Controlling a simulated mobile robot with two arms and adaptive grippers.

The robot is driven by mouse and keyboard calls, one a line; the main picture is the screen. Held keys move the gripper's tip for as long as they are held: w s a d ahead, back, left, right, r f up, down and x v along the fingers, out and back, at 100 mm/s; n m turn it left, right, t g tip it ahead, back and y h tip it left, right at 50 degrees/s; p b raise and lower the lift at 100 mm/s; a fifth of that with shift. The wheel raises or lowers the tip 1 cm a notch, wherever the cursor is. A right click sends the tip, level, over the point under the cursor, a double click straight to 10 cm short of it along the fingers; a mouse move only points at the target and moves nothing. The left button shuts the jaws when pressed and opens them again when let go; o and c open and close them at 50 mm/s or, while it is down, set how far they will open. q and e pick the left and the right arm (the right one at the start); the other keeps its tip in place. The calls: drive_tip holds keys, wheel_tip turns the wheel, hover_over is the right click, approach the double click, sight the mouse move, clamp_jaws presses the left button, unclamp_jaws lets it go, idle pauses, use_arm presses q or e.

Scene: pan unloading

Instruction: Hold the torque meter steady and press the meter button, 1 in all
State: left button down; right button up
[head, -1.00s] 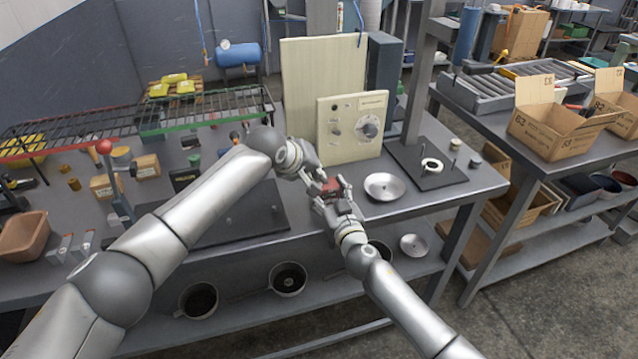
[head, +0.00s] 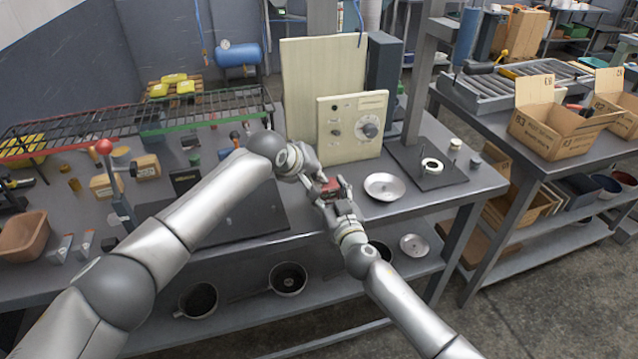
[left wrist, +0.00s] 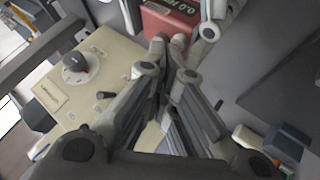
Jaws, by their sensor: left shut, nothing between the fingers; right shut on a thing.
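The torque meter is a small red box (head: 330,186) with a dark display; in the left wrist view (left wrist: 170,24) the display reads starting "0.0". My right gripper (head: 333,190) is shut on it and holds it above the front edge of the workbench. My left gripper (left wrist: 180,42) is shut and empty. Its fingertips are right at the near edge of the meter's face, and I cannot tell whether they touch it. The meter button is not visible; the left fingertips may cover it. In the head view the left fingers partly hide the meter.
A cream panel with a dial (head: 352,128) stands on the bench (head: 440,211) behind the grippers. A metal dish (head: 385,186) lies just right of them. A black stand base with a white ring (head: 430,166) is farther right. A wire rack (head: 100,126) stands at the left.

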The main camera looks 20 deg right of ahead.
idle(0.4)
use_arm(q)
drive_tip(key=shift+r, duration=0.8)
drive_tip(key=shift+r, duration=0.1)
wheel_tip(320, 180, up, 5)
drive_tip(key=shift+f, duration=0.1)
idle(0.6)
use_arm(e)
drive_tip(key=o, duration=1.3)
drive_tip(key=shift+c, duration=0.2)
drive_tip(key=shift+s, duration=0.1)
